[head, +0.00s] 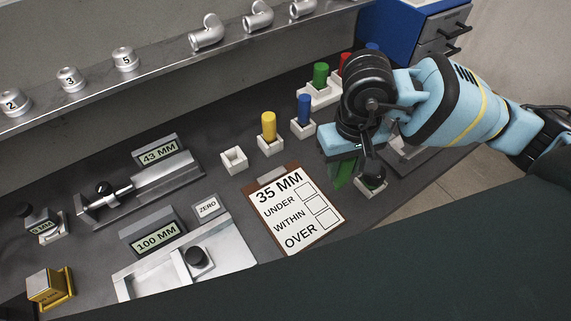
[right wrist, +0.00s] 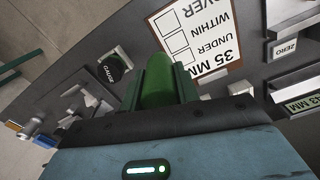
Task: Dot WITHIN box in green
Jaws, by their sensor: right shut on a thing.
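My right gripper (head: 343,168) is shut on a green cylinder (right wrist: 158,88), which shows between its two fingers in the right wrist view (right wrist: 160,72). In the head view the gripper hangs just right of the clipboard card and hides most of the cylinder. The card (head: 288,205) reads 35 MM, with UNDER, WITHIN and OVER rows. The WITHIN box (head: 317,205) is the middle one and looks blank; it also shows in the right wrist view (right wrist: 178,42). My left gripper is not in view.
Yellow (head: 268,126), blue (head: 304,109), green (head: 320,75) and red cylinders stand in white holders behind the card. A black-topped piece (head: 372,168) stands close right of the gripper. Gauges with displays (head: 157,241) lie left. A shelf (head: 150,75) holds metal castings.

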